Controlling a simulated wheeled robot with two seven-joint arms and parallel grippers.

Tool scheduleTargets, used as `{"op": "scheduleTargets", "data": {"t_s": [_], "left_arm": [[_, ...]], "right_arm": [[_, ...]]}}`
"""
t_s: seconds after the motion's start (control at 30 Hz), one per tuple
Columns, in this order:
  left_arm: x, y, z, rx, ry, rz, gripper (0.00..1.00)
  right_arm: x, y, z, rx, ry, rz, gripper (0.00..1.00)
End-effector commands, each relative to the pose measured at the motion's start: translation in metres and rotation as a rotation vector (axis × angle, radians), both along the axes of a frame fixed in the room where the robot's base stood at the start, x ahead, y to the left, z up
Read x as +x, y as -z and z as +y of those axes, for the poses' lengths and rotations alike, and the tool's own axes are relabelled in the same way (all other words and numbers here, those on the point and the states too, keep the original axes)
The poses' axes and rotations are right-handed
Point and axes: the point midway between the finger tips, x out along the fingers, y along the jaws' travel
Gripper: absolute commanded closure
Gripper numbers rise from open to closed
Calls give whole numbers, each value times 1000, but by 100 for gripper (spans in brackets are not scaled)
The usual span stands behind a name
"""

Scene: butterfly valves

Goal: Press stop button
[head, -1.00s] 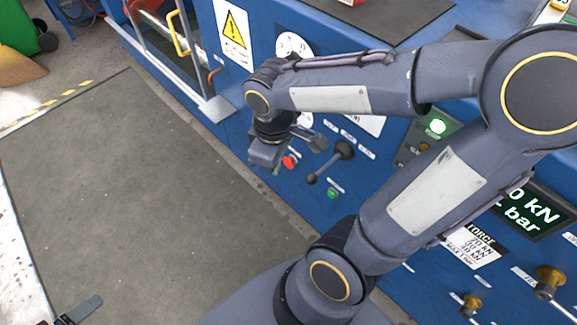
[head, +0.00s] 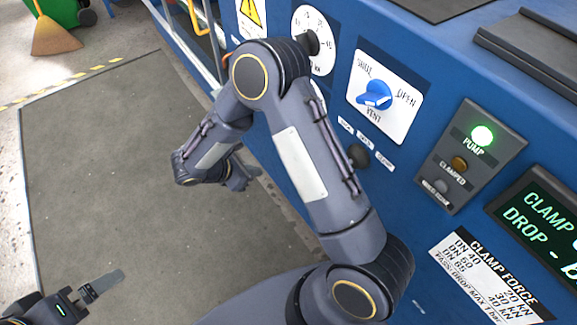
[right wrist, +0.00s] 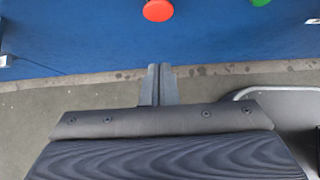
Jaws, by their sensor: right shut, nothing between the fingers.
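The red stop button (right wrist: 158,10) is at the top of the right wrist view, on the blue panel (right wrist: 100,45). A green button (right wrist: 261,2) is to its right. In the head view my right arm hides both buttons. My right gripper (head: 245,178) is low beside the panel, over the grey mat. Its fingers are together and empty in the right wrist view (right wrist: 158,85). They point toward the panel, below the red button in the picture and apart from it. Part of my left gripper (head: 100,287) shows at the bottom left; its opening is unclear.
The panel carries a blue valve knob (head: 375,97), a black lever knob (head: 358,155), a lit green pump lamp (head: 482,136) and a display (head: 545,225). The grey mat (head: 110,160) on the left is clear. A green bin (head: 60,12) and broom (head: 55,38) stand far left.

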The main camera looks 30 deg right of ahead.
Motion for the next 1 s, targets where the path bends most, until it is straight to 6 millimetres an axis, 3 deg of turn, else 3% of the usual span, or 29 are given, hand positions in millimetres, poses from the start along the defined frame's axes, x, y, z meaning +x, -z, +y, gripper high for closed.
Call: {"op": "scheduleTargets", "data": {"t_s": [0.27,0.7,1.0], "left_arm": [[0,3,0,0,0,0,0],[0,16,0,0,0,0,0],[0,16,0,0,0,0,0]], "right_arm": [[0,11,-11,-1,4,2,100],[4,75,-75,1,7,3,100],[8,71,-109,1,5,-1,100]]}}
